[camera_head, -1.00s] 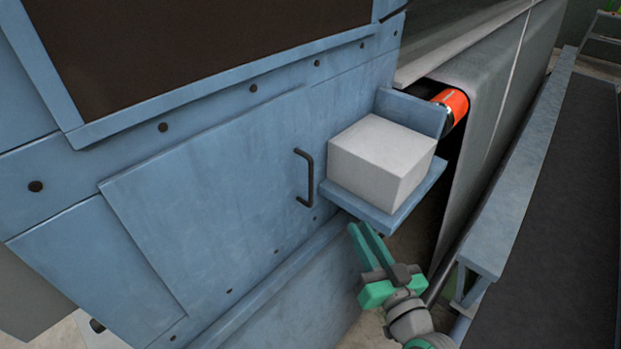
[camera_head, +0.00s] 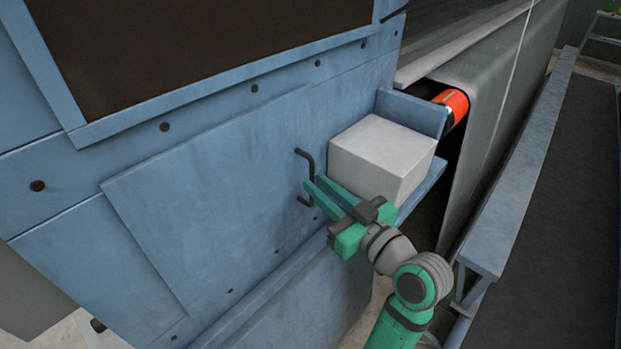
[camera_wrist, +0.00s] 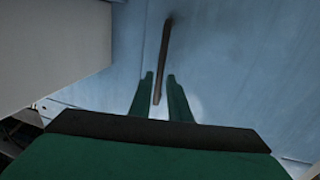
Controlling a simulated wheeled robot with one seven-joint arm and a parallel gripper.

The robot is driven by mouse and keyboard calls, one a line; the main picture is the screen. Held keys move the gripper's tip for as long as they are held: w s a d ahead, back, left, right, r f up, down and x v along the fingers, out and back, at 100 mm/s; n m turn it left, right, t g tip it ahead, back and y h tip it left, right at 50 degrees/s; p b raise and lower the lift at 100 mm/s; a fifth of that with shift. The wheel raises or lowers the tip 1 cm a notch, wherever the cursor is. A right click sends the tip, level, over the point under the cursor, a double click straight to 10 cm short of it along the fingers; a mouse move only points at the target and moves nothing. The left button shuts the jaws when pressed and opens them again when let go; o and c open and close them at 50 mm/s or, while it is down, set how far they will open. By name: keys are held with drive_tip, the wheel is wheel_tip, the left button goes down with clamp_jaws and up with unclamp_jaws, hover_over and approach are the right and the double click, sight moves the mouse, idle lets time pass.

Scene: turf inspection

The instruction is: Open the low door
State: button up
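The low door (camera_head: 215,190) is a flat blue panel in the side of the blue machine, and it looks shut. Its dark bar handle (camera_head: 308,166) stands upright near the door's right edge. My green gripper (camera_head: 312,184) is at the lower part of the handle, which it partly hides in the head view. In the wrist view, the two fingers of my gripper (camera_wrist: 160,78) are apart, and the lower end of the handle (camera_wrist: 163,60) shows between them. I see a gap on both sides of the bar.
A pale grey box (camera_head: 380,160) sits on a blue bracket shelf (camera_head: 424,190) right beside my gripper. An orange cylinder (camera_head: 453,104) is behind it. A dark conveyor belt (camera_head: 560,220) with a blue side rail runs along the right.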

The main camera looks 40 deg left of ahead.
sight(313, 181)
drive_tip(key=shift+x, duration=1.75)
clamp_jaws()
drive_tip(key=shift+w, duration=0.1)
